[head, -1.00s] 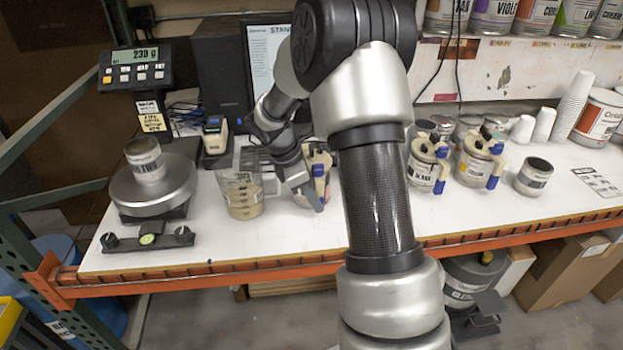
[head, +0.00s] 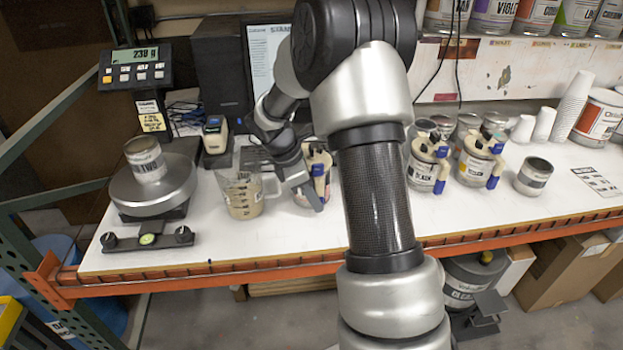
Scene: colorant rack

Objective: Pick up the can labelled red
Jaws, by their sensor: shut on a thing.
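A can with a cream and blue clamp-like handle (head: 319,172) stands on the white bench in the middle, partly hidden behind my gripper and arm. Its label is not readable, so I cannot confirm that it is the red one. My gripper (head: 303,190) is low at the can's left front side and is shut on it. The exact contact of the fingers is hard to see. The can looks upright and at bench level.
A clear measuring pitcher (head: 242,198) stands just left of my gripper. A scale (head: 152,188) bearing a small can (head: 146,160) is at the left. Handled cans (head: 427,168), (head: 479,162) and an open tin (head: 533,177) stand right of my arm. The bench front is mostly clear.

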